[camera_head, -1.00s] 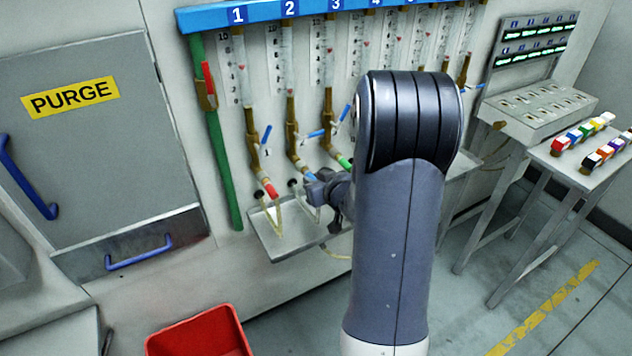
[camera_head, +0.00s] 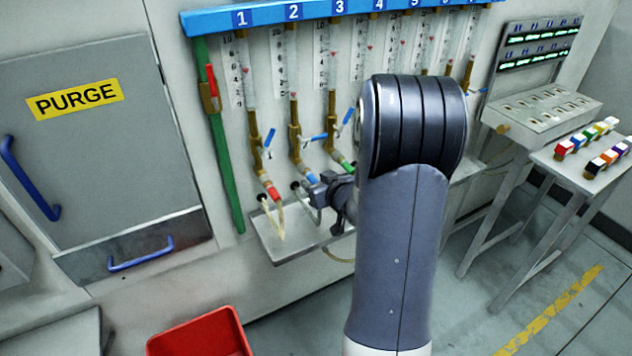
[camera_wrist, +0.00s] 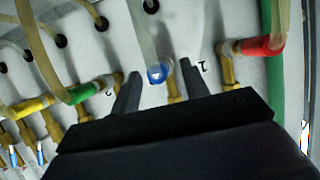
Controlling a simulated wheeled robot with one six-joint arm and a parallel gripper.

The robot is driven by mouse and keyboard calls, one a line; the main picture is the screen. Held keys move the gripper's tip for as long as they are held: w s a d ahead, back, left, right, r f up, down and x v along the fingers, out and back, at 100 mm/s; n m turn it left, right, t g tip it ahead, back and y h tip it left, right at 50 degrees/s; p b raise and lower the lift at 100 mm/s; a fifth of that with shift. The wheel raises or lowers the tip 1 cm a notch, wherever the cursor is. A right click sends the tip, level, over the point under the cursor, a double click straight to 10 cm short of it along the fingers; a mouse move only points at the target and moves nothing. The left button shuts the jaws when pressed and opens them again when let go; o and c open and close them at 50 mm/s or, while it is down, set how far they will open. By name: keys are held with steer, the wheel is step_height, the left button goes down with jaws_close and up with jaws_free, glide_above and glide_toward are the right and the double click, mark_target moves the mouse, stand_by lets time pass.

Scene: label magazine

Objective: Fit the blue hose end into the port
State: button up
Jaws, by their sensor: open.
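The blue hose end (camera_wrist: 157,74) is a small round blue piece with a pale mark, on a translucent hose (camera_wrist: 143,30) in the wrist view. It also shows in the head view (camera_head: 312,178), below column 2. A brass fitting (camera_wrist: 173,88) is right behind it; I cannot tell whether the two are joined or only close. My gripper (camera_wrist: 160,69) is open, with one finger on each side of the blue end, and I see no clear contact. In the head view my gripper (camera_head: 338,196) is partly hidden by my arm. The port's opening is not clearly visible.
A red hose end (camera_wrist: 262,46) and a green hose end (camera_wrist: 82,93) sit on neighbouring brass fittings, with a yellow one (camera_wrist: 28,106) beyond. A metal tray (camera_head: 275,245) juts out below. A red bin (camera_head: 200,335) stands at the lower left.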

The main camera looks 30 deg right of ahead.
steer(key=v, duration=1)
steer(key=shift+p, duration=0.3)
steer(key=x, duration=1)
steer(key=shift+w+f+b, duration=0.15)
steer(key=shift+w+b, duration=0.15)
steer(key=shift+s, duration=0.25)
